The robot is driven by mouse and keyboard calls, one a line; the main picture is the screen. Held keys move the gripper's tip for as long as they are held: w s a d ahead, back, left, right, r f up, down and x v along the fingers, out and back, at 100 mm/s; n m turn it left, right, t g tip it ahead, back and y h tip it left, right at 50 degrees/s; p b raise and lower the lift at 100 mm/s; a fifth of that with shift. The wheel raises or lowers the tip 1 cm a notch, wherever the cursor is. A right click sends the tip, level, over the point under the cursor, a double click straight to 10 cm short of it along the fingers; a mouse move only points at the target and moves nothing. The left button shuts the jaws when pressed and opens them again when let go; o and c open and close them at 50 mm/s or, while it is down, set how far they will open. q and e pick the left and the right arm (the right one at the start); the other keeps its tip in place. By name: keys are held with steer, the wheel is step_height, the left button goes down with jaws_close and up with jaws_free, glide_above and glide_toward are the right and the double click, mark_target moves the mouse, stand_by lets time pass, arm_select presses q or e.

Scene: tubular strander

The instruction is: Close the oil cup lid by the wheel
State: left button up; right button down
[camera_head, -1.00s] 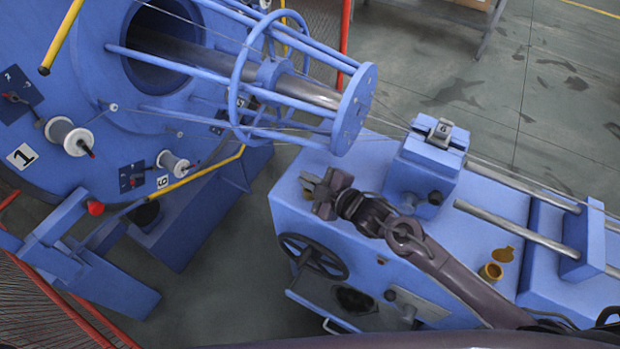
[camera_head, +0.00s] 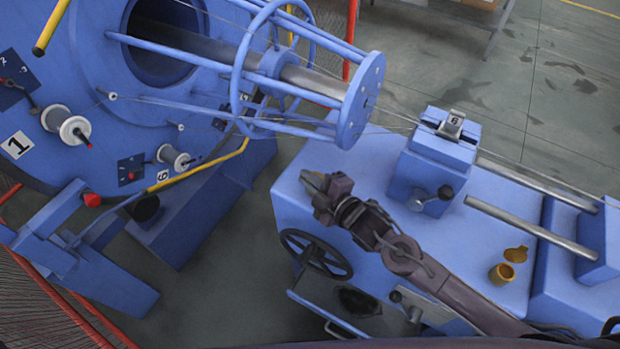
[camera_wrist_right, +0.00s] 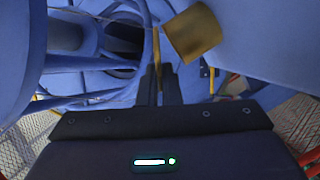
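My right gripper (camera_head: 316,184) is above the machine bed's left end, near the handwheel (camera_head: 316,254). In the right wrist view its two fingers (camera_wrist_right: 160,84) are nearly together, with nothing clearly held between them. A yellow-brown piece, seemingly the oil cup by the wheel (camera_wrist_right: 192,32), is just beyond and right of the fingertips. In the head view only a bit of yellow (camera_head: 313,177) shows at the fingertips; the gripper hides the rest. I cannot tell the lid's angle or whether a finger touches it. My left gripper is not in view.
A second yellow oil cup (camera_head: 502,273) with its lid (camera_head: 516,254) open stands farther right on the bed. A blue block with a lever (camera_head: 436,160) rises behind my right arm. The caged rotor (camera_head: 358,100) hangs up left, with thin wires running right.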

steer(key=c, duration=1.6)
jaws_free()
steer(key=b+v, duration=0.1)
steer(key=v, duration=0.6)
steer(key=shift+f, duration=0.15)
steer(key=shift+s+d+r, duration=0.2)
steer(key=shift+s+d, duration=0.05)
steer(key=shift+s, duration=0.1)
